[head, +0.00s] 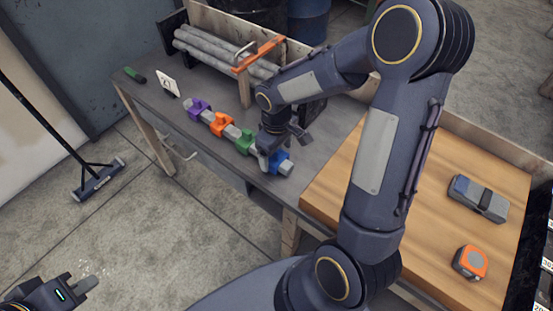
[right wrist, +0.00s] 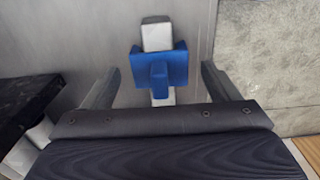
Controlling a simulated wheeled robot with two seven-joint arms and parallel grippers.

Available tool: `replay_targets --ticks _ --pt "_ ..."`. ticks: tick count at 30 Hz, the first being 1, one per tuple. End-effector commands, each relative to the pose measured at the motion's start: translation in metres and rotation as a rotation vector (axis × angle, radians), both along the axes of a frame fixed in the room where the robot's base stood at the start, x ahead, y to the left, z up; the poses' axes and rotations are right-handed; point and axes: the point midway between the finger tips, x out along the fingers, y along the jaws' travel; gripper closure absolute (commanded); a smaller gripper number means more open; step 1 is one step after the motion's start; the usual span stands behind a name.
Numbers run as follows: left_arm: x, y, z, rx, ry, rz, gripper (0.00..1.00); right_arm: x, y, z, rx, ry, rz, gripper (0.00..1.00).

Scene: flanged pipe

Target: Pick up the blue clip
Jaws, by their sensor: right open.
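The blue clip (head: 277,162) sits on a pale bar at the near end of a row of coloured clips on the grey bench. In the right wrist view the blue clip (right wrist: 158,66) is upper centre, with the pale bar showing above and below it. My right gripper (head: 281,148) is over this end of the row. In its wrist view the right gripper (right wrist: 158,70) is open, with one finger on each side of the clip and a gap to both. My left gripper (head: 84,284) is at the lower left, far from the bench; its jaw opening is unclear.
Green (head: 244,142), orange (head: 220,124) and purple (head: 197,107) clips continue the row. A crate of grey pipes (head: 215,55) stands behind, with an orange clamp (head: 258,54). The wooden table (head: 420,225) at right holds a tape measure (head: 470,262) and a grey-blue tool (head: 478,198).

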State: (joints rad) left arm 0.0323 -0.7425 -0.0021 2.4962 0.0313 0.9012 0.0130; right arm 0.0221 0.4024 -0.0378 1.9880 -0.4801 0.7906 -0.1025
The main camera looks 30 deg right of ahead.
Motion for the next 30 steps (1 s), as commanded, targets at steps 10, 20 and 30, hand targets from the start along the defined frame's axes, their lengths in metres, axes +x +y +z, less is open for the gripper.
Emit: replay_targets --ticks 10,20,30 --pt "0.000 0.000 0.000 0.000 0.000 0.000 1.00 0.000 0.000 0.000 0.000 0.000 -0.001 0.55" --pt "0.000 0.000 0.000 0.000 0.000 0.000 1.00 0.000 0.000 0.001 0.000 -0.001 -0.001 0.68" --pt "0.000 0.000 0.004 0.000 0.000 0.000 1.00 0.001 0.000 0.032 0.000 -0.005 -0.003 0.68"
